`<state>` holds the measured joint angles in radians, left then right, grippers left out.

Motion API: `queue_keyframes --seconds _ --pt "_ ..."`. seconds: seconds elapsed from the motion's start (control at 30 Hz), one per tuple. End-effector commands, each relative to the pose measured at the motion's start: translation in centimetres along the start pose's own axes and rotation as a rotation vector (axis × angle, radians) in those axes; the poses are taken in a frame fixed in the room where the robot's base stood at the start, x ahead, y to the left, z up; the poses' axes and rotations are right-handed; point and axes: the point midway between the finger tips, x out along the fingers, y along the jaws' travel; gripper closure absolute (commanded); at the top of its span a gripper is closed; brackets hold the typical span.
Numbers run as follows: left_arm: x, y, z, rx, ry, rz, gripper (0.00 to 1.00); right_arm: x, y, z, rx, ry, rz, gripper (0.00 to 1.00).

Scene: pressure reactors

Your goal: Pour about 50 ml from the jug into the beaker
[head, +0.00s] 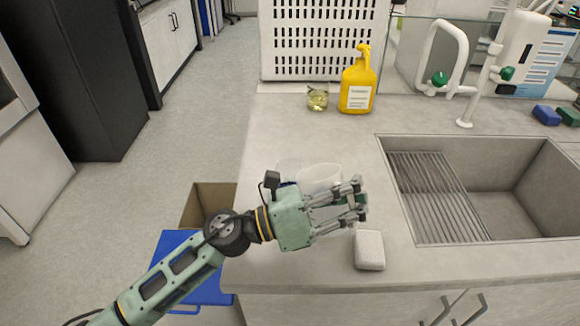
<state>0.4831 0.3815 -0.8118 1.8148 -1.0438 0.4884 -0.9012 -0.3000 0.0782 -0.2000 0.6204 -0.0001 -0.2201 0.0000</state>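My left gripper (358,204) reaches in from the left over the front left of the counter. Its fingers stand apart, with a small dark green patch showing between them; I see no clear grip on anything. A pale, see-through vessel (319,174), perhaps the jug, stands just behind the gripper, its lower part hidden by the hand. Another faint clear vessel (288,167), perhaps the beaker, is beside it on the left, partly hidden. I cannot tell how full either is. A small glass vessel (317,99) with yellowish liquid stands farther back. My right gripper is out of view.
A white block (369,250) lies near the counter's front edge. A yellow bottle (357,88) and a white perforated crate (318,42) stand at the back. A sink (490,185) is at right. A cardboard box (208,198) and blue bin (172,246) stand left of the counter.

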Motion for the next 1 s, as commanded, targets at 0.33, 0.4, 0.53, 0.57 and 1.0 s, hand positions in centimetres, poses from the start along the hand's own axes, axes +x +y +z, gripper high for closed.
queue_keyframes --seconds 0.33,0.4,0.53,0.57,1.0 --pt "0.8 -1.5 -2.1 0.189 0.094 0.001 1.0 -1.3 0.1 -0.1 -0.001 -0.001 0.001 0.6" --pt "1.0 -2.0 -2.5 0.247 0.123 0.002 1.0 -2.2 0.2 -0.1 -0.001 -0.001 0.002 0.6" --pt "1.3 -2.5 -3.3 0.341 0.171 0.004 1.0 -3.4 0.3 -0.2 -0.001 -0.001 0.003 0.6" --pt "1.3 -2.6 -3.5 0.359 0.18 0.004 1.0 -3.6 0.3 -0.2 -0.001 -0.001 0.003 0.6" --pt "1.4 -2.7 -4.6 0.443 0.221 0.006 1.0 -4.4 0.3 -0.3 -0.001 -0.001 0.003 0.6"
